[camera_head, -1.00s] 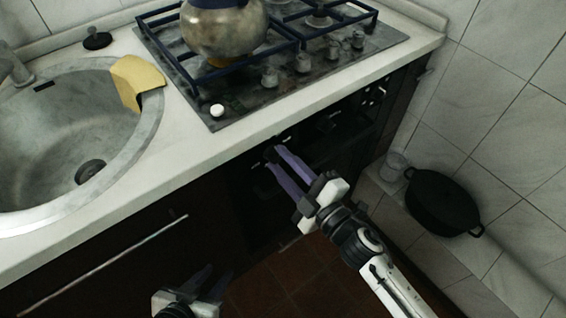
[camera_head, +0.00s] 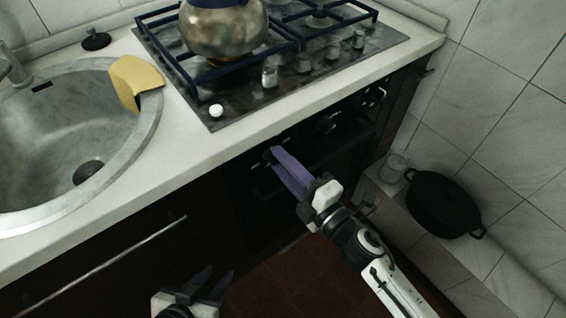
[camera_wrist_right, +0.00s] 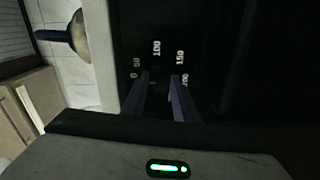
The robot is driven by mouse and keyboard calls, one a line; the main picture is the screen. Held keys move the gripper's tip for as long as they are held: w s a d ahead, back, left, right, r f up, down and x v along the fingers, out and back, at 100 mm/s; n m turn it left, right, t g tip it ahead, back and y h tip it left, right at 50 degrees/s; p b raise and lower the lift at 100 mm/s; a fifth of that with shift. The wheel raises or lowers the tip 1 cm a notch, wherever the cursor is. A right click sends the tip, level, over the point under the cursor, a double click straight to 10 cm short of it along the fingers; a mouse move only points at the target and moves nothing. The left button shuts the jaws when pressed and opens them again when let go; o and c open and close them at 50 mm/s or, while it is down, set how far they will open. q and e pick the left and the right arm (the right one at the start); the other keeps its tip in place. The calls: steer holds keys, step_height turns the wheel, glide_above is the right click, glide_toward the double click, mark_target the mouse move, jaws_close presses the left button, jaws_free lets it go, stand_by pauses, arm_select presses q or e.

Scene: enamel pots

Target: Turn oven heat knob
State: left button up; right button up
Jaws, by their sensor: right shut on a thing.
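The oven (camera_head: 262,205) is dark and set under the counter, with its control panel below the front edge. In the right wrist view a dial scale (camera_wrist_right: 157,48) with numbers from 0 to 200 shows around the oven heat knob. The knob is dark and mostly hidden between my fingertips. My right gripper (camera_head: 273,151) reaches the panel and is shut on the knob; its two purple fingers also show in the right wrist view (camera_wrist_right: 160,77). My left gripper (camera_head: 219,271) is open and empty, low in front of the cabinet, away from the oven panel.
The counter edge (camera_head: 220,152) lies just above my right gripper. A gas hob (camera_head: 240,98) with a kettle (camera_head: 222,32) is on the counter, beside a sink (camera_head: 60,135) with a yellow cloth (camera_head: 133,78). A black pot (camera_head: 440,203) stands on the ledge at right.

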steer(key=shift+f, duration=0.1)
steer(key=o, duration=1.1)
steer(key=shift+c, duration=0.2)
steer(key=v, duration=1)
steer(key=shift+s, duration=0.15)
steer(key=shift+d, duration=0.1)
